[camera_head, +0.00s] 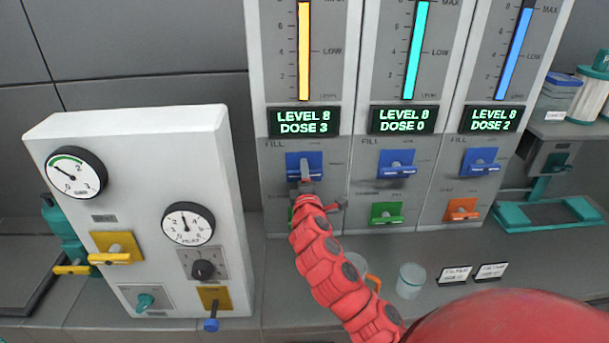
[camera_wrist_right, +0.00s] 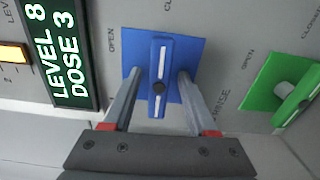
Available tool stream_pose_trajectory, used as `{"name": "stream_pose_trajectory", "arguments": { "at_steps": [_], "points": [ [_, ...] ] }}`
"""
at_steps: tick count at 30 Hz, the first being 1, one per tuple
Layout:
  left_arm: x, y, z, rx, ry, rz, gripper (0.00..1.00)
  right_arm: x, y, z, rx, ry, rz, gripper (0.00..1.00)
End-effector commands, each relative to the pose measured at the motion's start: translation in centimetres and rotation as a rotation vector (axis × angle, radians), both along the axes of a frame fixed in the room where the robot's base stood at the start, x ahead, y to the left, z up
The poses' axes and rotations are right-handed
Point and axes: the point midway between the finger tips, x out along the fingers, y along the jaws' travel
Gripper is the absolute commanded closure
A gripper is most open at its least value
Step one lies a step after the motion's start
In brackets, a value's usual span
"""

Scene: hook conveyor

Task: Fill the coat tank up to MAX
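Three tank columns stand side by side, with yellow (camera_head: 304,60), cyan (camera_head: 416,60) and blue (camera_head: 515,60) level bars. All three displays read LEVEL 8; the left column's display (camera_head: 304,121) adds DOSE 3. The bars reach up near MAX. I cannot read which column is the coat tank. My right gripper (camera_head: 308,190) is at the left column's blue fill valve (camera_head: 297,160). In the wrist view, the open fingers (camera_wrist_right: 158,92) straddle that valve's handle (camera_wrist_right: 158,55), with gaps on both sides. The handle points toward the partly cut-off CLOSED marking. My left gripper is out of view.
A white panel (camera_head: 130,160) with two gauges and several valves stands at the left. Green (camera_head: 387,214) and orange (camera_head: 461,210) valves sit below the other fill valves. A clear cup (camera_head: 410,281) and two small cards (camera_head: 454,275) are on the counter.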

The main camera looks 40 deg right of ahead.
Motion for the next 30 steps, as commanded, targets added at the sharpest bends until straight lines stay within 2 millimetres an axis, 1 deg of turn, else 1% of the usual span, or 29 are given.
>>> {"name": "stream_pose_trajectory", "arguments": {
  "at_steps": [7,11,14,17,26,28,30],
  "points": [
    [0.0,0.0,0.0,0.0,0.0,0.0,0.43,0.0,0.0,0.1,-0.001,0.0,0.0,0.43],
    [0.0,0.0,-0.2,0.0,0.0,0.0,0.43,-0.5,0.3,0.1,-0.003,-0.003,0.0,0.43],
    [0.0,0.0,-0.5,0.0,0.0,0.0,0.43,-1.4,0.8,0.0,-0.004,-0.003,0.001,0.43],
    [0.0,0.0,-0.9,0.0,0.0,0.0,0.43,-2.8,1.7,-0.2,-0.003,0.001,0.002,0.43],
    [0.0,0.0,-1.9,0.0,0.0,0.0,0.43,-7.4,4.6,-0.1,-0.003,-0.001,0.002,0.43],
    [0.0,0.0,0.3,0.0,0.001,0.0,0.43,-8.2,5.2,0.6,0.003,0.007,0.003,0.43],
    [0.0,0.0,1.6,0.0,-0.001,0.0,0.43,-9.1,5.7,0.6,0.003,0.007,0.002,0.43]
  ]
}}
